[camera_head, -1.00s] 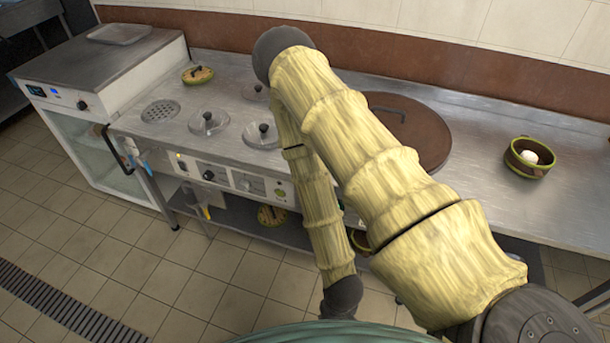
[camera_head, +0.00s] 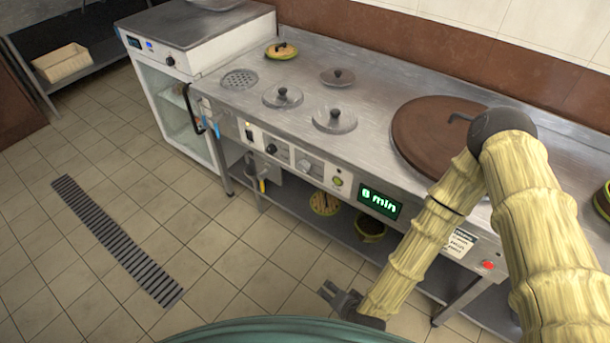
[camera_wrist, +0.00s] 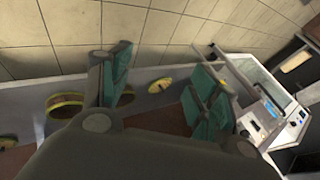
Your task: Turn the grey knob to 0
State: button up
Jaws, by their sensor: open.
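The grey knob (camera_head: 304,165) is on the front panel of the steel counter in the head view, right of a black knob (camera_head: 272,148). It is too small to read where it points.
Lidded wells and a large brown lid (camera_head: 425,130) are on the counter (camera_head: 385,75). A white glass-door cabinet (camera_head: 180,105) stands at its left. Bowls sit on the shelf below. A red button (camera_head: 488,265) is at the panel's right. The floor in front is clear.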

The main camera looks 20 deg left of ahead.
jog(key=w+a+r+m+t+y+b, duration=0.2)
jog(key=w+a+m+t, duration=0.35)
jog(key=a, duration=0.85)
jog(key=m+t+h+b, duration=0.5)
jog(key=m+h, duration=0.6)
jog(key=m, duration=0.8)
send_near(302, 169)
jog(key=shift+t, duration=0.55)
jog(key=x, duration=0.6)
jog(key=p+x, duration=0.1)
jog(key=x, duration=0.2)
jog(key=shift+d+f, duration=0.2)
jog(key=shift+f, duration=0.2)
jog(key=c, duration=1)
